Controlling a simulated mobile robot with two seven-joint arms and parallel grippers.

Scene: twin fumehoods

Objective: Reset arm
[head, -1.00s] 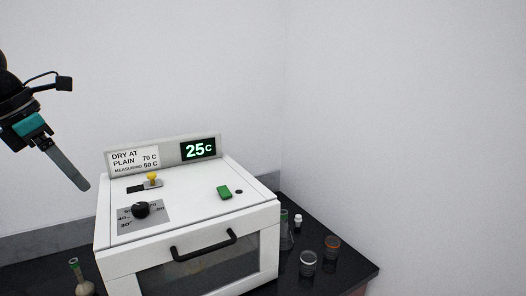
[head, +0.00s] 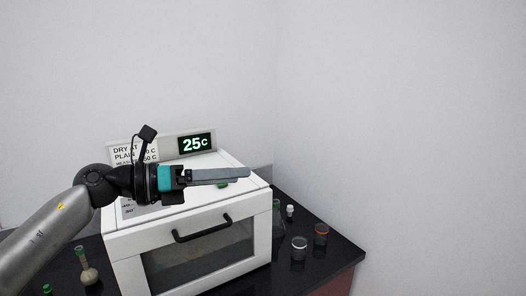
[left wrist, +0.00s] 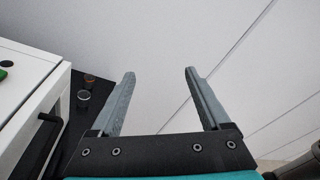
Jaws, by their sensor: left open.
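My left gripper (head: 218,175) reaches in from the left in the head view, with its fingers pointing right in front of the top of a white drying oven (head: 120,247). In the left wrist view the two grey fingers (left wrist: 158,75) are spread apart with nothing between them. The oven (left wrist: 22,75) is at the left of that view, apart from the fingers. My left arm hides the oven's dial and part of its label and green button. My right gripper is in neither view.
The oven stands on a black bench (head: 335,250). A flask (head: 278,222), a white-capped bottle (head: 290,211) and two small jars (head: 299,246) (head: 321,233) are right of it. Another flask (head: 87,270) and a green-capped item (head: 47,289) are at the left. Pale walls enclose the corner.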

